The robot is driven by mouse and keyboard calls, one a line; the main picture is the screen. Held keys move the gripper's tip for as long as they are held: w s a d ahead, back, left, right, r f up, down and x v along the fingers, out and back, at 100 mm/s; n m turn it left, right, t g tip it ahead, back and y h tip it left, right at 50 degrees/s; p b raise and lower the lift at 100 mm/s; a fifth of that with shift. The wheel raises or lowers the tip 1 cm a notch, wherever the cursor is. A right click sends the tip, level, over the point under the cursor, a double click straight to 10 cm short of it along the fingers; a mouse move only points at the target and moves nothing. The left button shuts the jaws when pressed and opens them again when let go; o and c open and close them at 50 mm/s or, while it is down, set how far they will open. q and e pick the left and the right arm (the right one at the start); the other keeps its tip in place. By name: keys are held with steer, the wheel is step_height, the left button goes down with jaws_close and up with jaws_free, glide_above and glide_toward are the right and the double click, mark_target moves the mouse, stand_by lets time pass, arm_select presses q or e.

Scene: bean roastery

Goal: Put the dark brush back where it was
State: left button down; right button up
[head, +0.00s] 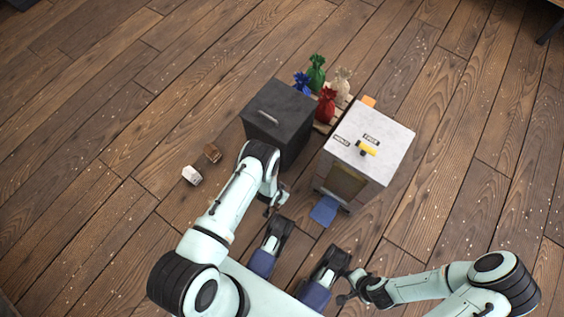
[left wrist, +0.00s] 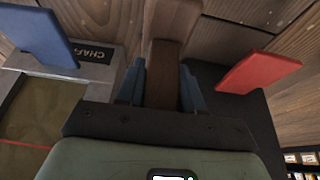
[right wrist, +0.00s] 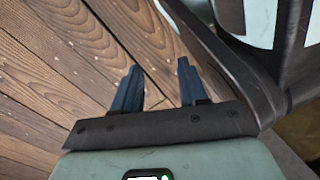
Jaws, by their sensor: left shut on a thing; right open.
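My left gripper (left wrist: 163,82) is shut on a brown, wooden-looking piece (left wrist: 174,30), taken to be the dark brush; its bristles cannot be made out. In the head view my left gripper (head: 275,203) is low in front of the dark box and the pale box, and the brush cannot be made out there. My right gripper (right wrist: 158,85) is open and empty over the wooden floor. In the head view it (head: 346,289) is at the bottom, right of my base.
A dark box (head: 290,107) with a handle stands beside a pale-topped box (head: 392,143). A blue flap (head: 324,210) sticks out low in front. Several sacks (head: 326,105) stand behind. Small brown (head: 211,153) and white (head: 191,175) items lie on the floor at left. Floor at right is clear.

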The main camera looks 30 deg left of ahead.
arm_select(q)
step_height(320, 180, down, 5)
steer(key=shift+f+b, duration=0.15)
steer(key=shift+b, duration=0.85)
steer(key=shift+f, duration=0.3)
arm_select(e)
steer(key=shift+g, duration=0.8)
steer(key=s, duration=0.1)
steer(key=s+f, duration=0.1)
steer(key=s, duration=0.1)
steer(key=s+f, duration=0.1)
steer(key=s, duration=0.1)
steer(key=shift+d+f, duration=0.25)
steer(key=shift+d, duration=0.05)
arm_select(q)
steer(key=shift+f, duration=0.2)
arm_select(e)
steer(key=shift+w, duration=0.1)
arm_select(q)
steer(key=c, duration=0.7)
jaws_free()
